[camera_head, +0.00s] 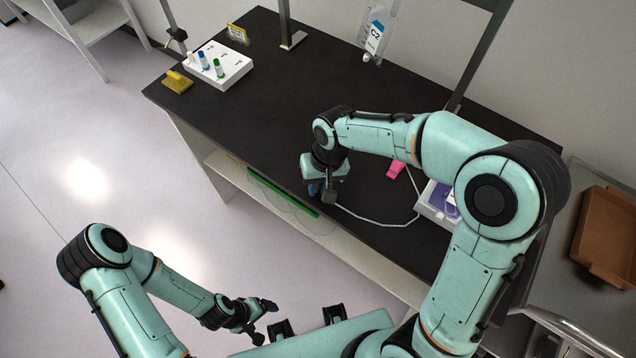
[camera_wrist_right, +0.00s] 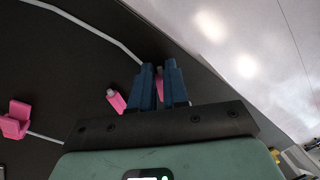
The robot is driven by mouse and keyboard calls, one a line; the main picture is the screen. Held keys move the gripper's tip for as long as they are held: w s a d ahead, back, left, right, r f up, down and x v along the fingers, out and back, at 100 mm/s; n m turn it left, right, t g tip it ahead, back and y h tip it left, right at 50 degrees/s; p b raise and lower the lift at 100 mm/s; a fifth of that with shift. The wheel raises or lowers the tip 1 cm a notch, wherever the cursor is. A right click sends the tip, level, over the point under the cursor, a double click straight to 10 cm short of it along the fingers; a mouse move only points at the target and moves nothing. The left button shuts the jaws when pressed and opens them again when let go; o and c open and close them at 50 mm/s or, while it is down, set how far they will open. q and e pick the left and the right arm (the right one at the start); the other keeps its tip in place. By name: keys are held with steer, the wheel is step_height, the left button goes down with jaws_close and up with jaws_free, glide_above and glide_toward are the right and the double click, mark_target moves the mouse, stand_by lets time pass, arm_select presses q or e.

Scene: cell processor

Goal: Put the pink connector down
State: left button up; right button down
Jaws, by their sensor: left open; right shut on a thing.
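My right gripper (camera_head: 318,189) is over the black bench top near its front edge, with the hand hiding most of its fingers. In the right wrist view its blue fingers (camera_wrist_right: 163,84) are shut on a pink connector (camera_wrist_right: 159,88), of which only a small part shows between them. A white tube runs up to the fingers. A second small pink piece with a pale tip (camera_wrist_right: 117,101) is just left of the fingers, apart from them. My left gripper (camera_head: 262,311) is open and empty, low in front of the bench.
A pink clamp (camera_head: 396,169) lies on the bench (camera_head: 260,120), on the white tube (camera_head: 375,221). A white tray with purple contents (camera_head: 436,212) is to the right. A tube rack (camera_head: 228,75) and yellow block (camera_head: 177,82) stand at the far left. A bag (camera_head: 377,32) hangs behind.

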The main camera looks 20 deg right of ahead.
steer(key=shift+f, duration=0.1)
steer(key=c, duration=1.1)
jaws_free()
arm_select(q)
steer(key=shift+s+f, duration=0.1)
steer(key=shift+f, duration=0.05)
arm_select(e)
steer(key=shift+r, duration=0.25)
arm_select(q)
steer(key=shift+w+r+p, duration=0.65)
steer(key=shift+w+r, duration=0.15)
steer(key=shift+r, duration=0.25)
arm_select(e)
steer(key=r, duration=0.4)
steer(key=d+r, duration=0.1)
steer(key=r, duration=0.2)
steer(key=d+r, duration=0.1)
steer(key=r, duration=0.3)
steer(key=shift+r, duration=0.35)
arm_select(q)
steer(key=shift+s, duration=0.1)
arm_select(e)
steer(key=shift+s, duration=0.1)
